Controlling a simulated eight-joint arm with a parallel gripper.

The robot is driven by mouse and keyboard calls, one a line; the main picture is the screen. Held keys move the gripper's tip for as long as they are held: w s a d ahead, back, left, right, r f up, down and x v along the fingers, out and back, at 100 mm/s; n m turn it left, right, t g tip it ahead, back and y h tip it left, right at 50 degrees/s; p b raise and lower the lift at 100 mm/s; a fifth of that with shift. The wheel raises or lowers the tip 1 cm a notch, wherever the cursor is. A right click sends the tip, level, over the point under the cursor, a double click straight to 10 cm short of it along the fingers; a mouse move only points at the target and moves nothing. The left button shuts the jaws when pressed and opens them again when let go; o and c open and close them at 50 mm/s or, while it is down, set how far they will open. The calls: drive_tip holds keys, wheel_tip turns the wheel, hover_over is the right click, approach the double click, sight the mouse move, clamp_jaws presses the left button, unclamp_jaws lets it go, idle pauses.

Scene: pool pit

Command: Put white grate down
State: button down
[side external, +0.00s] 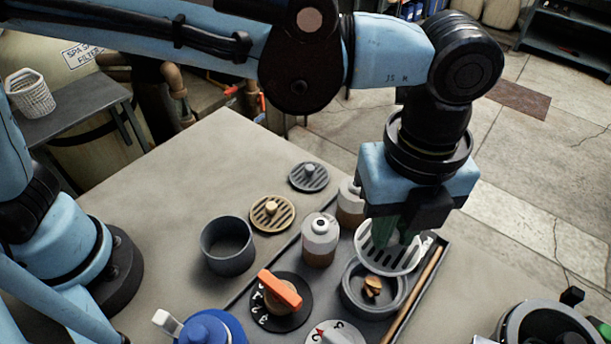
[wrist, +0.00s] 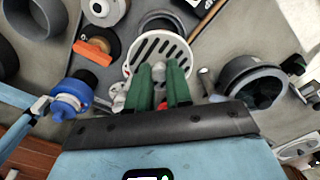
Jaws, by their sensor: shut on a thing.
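My gripper (side external: 398,236) is shut on the white grate (side external: 382,264), a round slotted disc, with its green fingers. The knob between the fingers is mostly hidden by them. The grate is held above and slightly behind a grey round dish (side external: 347,298) with brown pieces inside, and overlaps it in the side view. In the wrist view the white grate (wrist: 160,60) lies just past the fingertips of my gripper (wrist: 159,70), and part of the dish's dark rim (wrist: 160,20) shows beyond it. I cannot tell the exact gap below the grate.
A tan grate (side external: 262,224) and a grey grate (side external: 309,178) lie on the table left of a tray (side external: 247,288). A grey cup (side external: 228,264), a bottle (side external: 320,245), a dial with an orange handle (side external: 280,289) and a wooden stick (side external: 418,290) are near. The table's upper left is clear.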

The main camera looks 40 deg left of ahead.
drive_tip(key=w+a+f+n, duration=0.1)
drive_tip(key=w+a+n, duration=0.25)
drive_tip(key=a, duration=0.75)
drive_tip(key=w+a+f+n, duration=0.15)
drive_tip(key=a+n, duration=0.35)
drive_tip(key=a, duration=0.6)
drive_tip(key=shift+n, duration=0.25)
drive_tip(key=w+a+f, duration=0.2)
drive_tip(key=a, duration=0.1)
drive_tip(key=w+a+f, duration=0.2)
drive_tip(key=a, duration=0.1)
drive_tip(key=w+a+f, duration=0.2)
drive_tip(key=a, duration=0.1)
drive_tip(key=shift+w, duration=0.3)
drive_tip(key=shift+w+a+f, duration=0.25)
drive_tip(key=shift+a+f, duration=0.1)
drive_tip(key=shift+f, duration=1.95)
drive_tip(key=shift+f, duration=0.15)
drive_tip(key=c, duration=1)
unclamp_jaws()
drive_tip(key=shift+c, duration=0.2)
